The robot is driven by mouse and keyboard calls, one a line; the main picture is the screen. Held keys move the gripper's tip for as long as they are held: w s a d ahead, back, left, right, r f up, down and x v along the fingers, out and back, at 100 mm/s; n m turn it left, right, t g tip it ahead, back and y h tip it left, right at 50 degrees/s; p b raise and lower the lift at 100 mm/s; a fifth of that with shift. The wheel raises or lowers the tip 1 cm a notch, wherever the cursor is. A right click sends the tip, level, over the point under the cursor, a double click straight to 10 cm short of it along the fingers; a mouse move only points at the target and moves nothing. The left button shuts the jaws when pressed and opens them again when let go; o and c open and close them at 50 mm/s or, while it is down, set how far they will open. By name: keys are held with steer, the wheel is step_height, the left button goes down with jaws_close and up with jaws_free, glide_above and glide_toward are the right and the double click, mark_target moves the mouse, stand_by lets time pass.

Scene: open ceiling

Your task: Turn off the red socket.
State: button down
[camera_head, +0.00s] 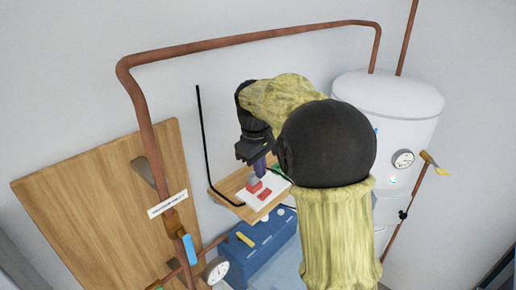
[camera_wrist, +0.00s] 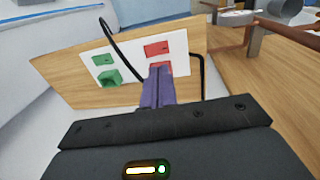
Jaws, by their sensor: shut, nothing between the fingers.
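A white plate (camera_head: 277,187) on a wooden board carries a raised red block (camera_head: 255,187) and a flatter red piece (camera_head: 264,196). In the wrist view the plate (camera_wrist: 129,64) has a flat red piece (camera_wrist: 156,49) above a second red piece (camera_wrist: 170,67), with a flat green piece (camera_wrist: 103,60) and a raised green block (camera_wrist: 109,78) to their left. My gripper (camera_head: 259,172) is shut and empty, its purple fingers at the red block. In the wrist view the fingertips (camera_wrist: 159,71) partly cover the lower red piece. I cannot tell whether they touch it.
A black cable (camera_head: 202,140) runs down to the board (camera_head: 230,187). A blue box (camera_head: 256,246) sits below it. Copper pipes (camera_head: 250,38) pass above and to the left. A white tank (camera_head: 385,95) with a gauge stands to the right. A large wooden panel (camera_head: 90,210) is at left.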

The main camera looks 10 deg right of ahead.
step_height(320, 180, up, 7)
steer(key=b, duration=0.1)
steer(key=shift+a+f, duration=0.15)
steer(key=shift+a, duration=0.15)
steer(key=shift+s+b, duration=0.25)
steer(key=shift+b, duration=0.15)
